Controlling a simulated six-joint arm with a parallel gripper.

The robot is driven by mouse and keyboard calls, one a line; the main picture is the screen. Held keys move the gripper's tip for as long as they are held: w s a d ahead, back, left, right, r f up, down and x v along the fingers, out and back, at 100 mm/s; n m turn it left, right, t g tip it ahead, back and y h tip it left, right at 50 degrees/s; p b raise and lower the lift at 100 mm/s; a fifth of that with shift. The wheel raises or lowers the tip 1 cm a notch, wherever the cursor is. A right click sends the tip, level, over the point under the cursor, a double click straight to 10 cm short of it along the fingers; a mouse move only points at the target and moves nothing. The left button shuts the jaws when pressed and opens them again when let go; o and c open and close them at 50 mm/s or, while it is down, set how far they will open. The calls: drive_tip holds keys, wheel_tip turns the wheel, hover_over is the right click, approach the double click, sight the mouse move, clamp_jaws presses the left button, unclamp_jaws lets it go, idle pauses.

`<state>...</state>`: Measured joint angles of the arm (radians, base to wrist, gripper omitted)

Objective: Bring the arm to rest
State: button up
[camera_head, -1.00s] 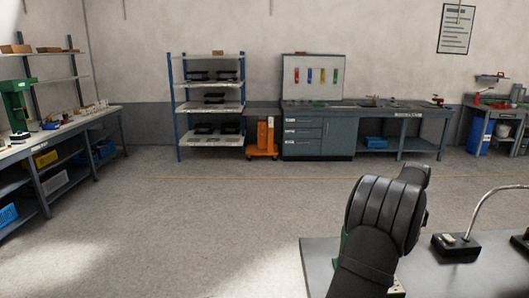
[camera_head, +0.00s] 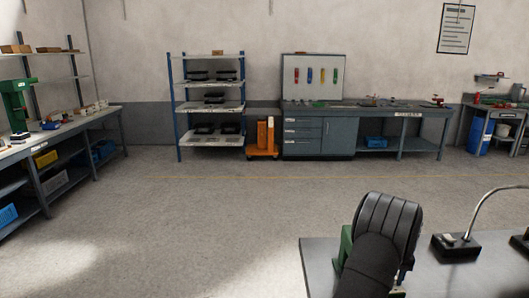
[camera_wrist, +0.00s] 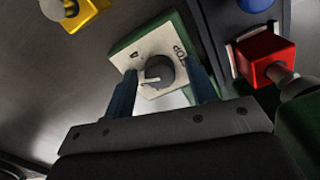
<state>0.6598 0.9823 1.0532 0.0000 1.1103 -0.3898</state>
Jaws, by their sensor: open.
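My gripper (camera_wrist: 164,78) is open, with its two blue fingers apart in the wrist view. A dark round knob (camera_wrist: 158,72) with a pale pointer sits on a cream plate marked STOP, on a green box (camera_wrist: 118,47). The knob appears between the fingers; I cannot tell whether they touch it. In the head view my dark arm stands over the grey table (camera_head: 320,262) and hides the gripper. Part of the green box (camera_head: 346,243) shows to the left of the arm.
In the wrist view, a red block (camera_wrist: 266,58) with a metal rod and a blue part (camera_wrist: 238,22) lie right of the knob; a yellow part (camera_wrist: 85,14) is at upper left. In the head view, a black lamp base (camera_head: 456,245) stands right of my arm.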

drive_tip(key=m, duration=0.7)
drive_tip(key=shift+r, duration=0.15)
wheel_tip(320, 180, up, 11)
drive_tip(key=shift+m, duration=0.3)
drive_tip(key=o, duration=0.9)
drive_tip(key=shift+o, duration=0.8)
drive_tip(key=shift+r, duration=0.3)
drive_tip(key=w+a+r+n+t, duration=0.1)
drive_tip(key=r+n+t, duration=0.15)
drive_tip(key=r, duration=0.65)
drive_tip(key=a+r+n+t+y, duration=0.15)
drive_tip(key=r+n, duration=0.25)
drive_tip(key=r, duration=0.5)
drive_tip(key=w+a+r+n+t+h, duration=0.1)
drive_tip(key=r+n, duration=0.3)
drive_tip(key=r, duration=0.4)
drive_tip(key=a+x, duration=0.1)
drive_tip(key=x, duration=0.8)
drive_tip(key=shift+s+f, duration=0.2)
drive_tip(key=shift+d+y, duration=0.1)
drive_tip(key=shift+y, duration=0.15)
